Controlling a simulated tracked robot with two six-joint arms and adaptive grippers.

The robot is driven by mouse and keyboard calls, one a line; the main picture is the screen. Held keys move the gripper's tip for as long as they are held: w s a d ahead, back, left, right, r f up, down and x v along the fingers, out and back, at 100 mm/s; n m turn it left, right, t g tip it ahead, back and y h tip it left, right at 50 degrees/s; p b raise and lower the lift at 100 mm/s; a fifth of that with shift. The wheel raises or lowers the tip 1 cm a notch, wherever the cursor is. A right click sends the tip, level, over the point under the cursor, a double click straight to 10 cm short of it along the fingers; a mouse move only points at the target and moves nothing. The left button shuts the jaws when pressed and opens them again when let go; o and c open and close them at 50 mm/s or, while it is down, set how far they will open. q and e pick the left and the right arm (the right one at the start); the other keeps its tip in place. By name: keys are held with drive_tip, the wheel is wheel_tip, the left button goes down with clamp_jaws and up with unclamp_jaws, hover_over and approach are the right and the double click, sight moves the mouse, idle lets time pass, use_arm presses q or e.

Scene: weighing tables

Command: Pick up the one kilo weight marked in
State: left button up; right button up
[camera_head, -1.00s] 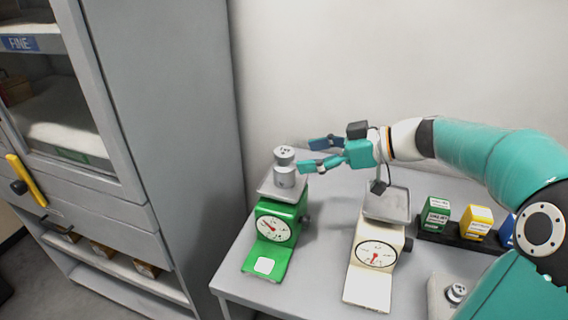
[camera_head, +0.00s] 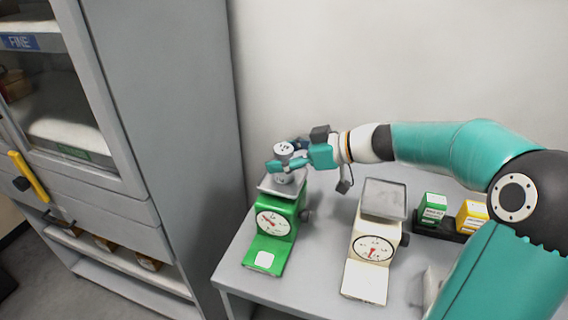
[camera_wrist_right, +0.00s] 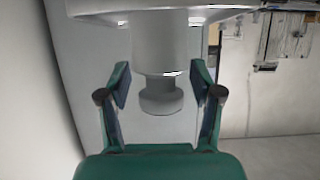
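A grey metal weight (camera_head: 284,149) with a round knob on top stands upright on the pan of the green scale (camera_head: 268,233). The marking on its top is too small to read. My right gripper (camera_head: 285,158) is at the weight, one finger in front of it and the other partly hidden behind. In the right wrist view, the weight (camera_wrist_right: 160,98) lies between the two fingers of my right gripper (camera_wrist_right: 160,85), with a gap on each side, so the gripper is open around it. My left gripper is not in view.
A cream scale (camera_head: 367,264) with an empty pan (camera_head: 384,196) stands to the right. Green (camera_head: 432,208) and yellow (camera_head: 472,215) boxes sit in a dark holder behind my arm. A grey cabinet (camera_head: 190,110) rises close on the left; a wall is behind.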

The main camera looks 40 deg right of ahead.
clamp_jaws()
drive_tip(key=shift+r, duration=0.1)
